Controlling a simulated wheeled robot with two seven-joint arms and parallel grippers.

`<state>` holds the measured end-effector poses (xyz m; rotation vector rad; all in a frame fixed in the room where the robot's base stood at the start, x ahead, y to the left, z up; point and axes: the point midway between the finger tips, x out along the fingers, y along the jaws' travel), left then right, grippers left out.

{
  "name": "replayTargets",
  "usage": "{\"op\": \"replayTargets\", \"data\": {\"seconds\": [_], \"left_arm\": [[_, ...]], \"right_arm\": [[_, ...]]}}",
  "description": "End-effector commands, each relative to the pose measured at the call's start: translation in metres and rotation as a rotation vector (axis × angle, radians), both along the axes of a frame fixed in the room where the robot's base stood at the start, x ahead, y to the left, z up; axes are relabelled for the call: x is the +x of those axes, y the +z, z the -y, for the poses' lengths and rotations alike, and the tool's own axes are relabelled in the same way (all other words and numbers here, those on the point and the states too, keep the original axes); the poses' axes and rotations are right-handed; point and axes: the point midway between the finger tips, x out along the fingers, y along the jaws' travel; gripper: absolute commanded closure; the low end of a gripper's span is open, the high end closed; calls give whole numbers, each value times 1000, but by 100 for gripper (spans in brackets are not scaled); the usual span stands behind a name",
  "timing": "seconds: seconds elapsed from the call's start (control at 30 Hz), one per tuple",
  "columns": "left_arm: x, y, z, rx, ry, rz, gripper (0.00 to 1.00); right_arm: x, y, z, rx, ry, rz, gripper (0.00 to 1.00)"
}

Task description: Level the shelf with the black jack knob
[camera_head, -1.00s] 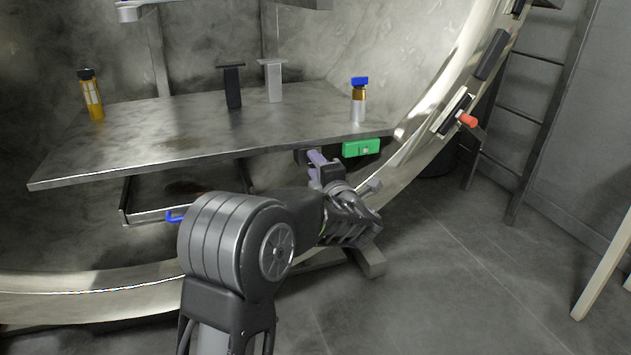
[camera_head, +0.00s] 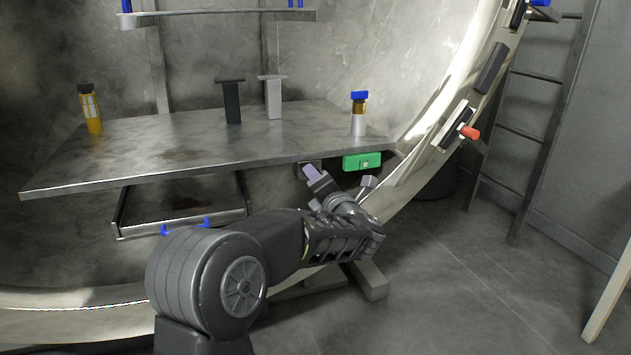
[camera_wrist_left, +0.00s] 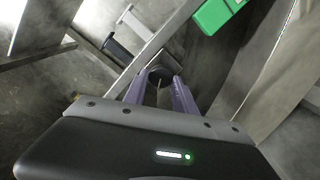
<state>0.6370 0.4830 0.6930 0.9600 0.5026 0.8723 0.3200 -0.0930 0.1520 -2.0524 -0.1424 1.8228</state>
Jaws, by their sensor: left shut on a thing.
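The shelf (camera_head: 190,150) is a wide grey plate across the chamber. Its front edge rises to the right in the head view, but I cannot tell its true tilt. A green block with a small pale window (camera_head: 362,161) sits at the front edge near the right end; it also shows in the left wrist view (camera_wrist_left: 212,14). The black jack knob (camera_wrist_left: 160,73) is below the shelf edge, between the purple fingers of my left gripper (camera_wrist_left: 164,82). That gripper (camera_head: 312,173) is shut on the knob, which is mostly hidden in the head view. My right gripper is not in view.
On the shelf stand an amber bottle (camera_head: 91,112), a black post (camera_head: 232,102), a light grey post (camera_head: 273,98) and a blue-capped vial (camera_head: 359,113). A drawer-like tray (camera_head: 180,225) is below. A red knob (camera_head: 470,132) is on the chamber rim.

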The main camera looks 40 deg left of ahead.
Motion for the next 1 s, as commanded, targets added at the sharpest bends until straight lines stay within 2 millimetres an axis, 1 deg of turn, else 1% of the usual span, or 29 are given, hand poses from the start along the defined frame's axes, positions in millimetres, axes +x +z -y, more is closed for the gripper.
{"op": "replayTargets", "data": {"seconds": [0.17, 0.2, 0.43, 0.77, 0.87, 1.0], "left_arm": [[0, 0, 0, 0, -1, -1, 100], [0, 0, 0, 0, -1, -1, 67], [0, 0, 0, 0, -1, -2, 48], [-1, 0, 3, 1, -1, -2, 48], [-6, 2, 10, 0, -3, -1, 48], [-17, 2, 27, 1, -4, -3, 48]], "right_arm": [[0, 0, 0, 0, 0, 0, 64], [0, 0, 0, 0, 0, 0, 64], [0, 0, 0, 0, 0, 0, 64], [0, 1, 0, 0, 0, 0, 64], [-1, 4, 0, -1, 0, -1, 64], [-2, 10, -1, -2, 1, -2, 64]]}}
